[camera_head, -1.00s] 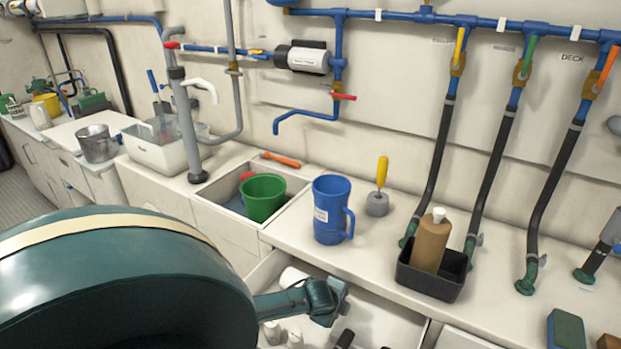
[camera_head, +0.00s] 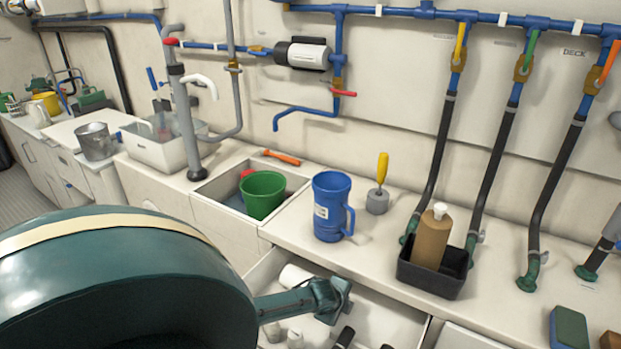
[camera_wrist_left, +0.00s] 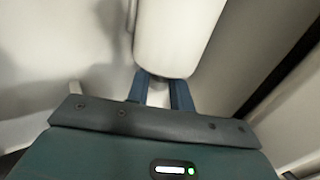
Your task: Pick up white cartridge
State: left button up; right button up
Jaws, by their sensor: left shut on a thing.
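The white cartridge (camera_head: 294,276) is a smooth white cylinder in the open drawer under the counter, partly hidden by my left arm. In the left wrist view the cartridge (camera_wrist_left: 177,38) fills the top middle, its rounded end between the two blue fingers. My left gripper (camera_head: 330,299) is down at the drawer, and its fingers are hard to make out in the head view. In the left wrist view the left gripper (camera_wrist_left: 158,88) is shut on the cartridge. My right gripper is not in view.
The open drawer (camera_head: 385,318) also holds small white and black items. On the counter above stand a blue jug (camera_head: 329,207), a black tray (camera_head: 430,280) with a brown bottle (camera_head: 431,240), and a sink with a green bucket (camera_head: 263,195). Black hoses hang behind.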

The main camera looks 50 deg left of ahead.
pick_arm(q)
grip_shut()
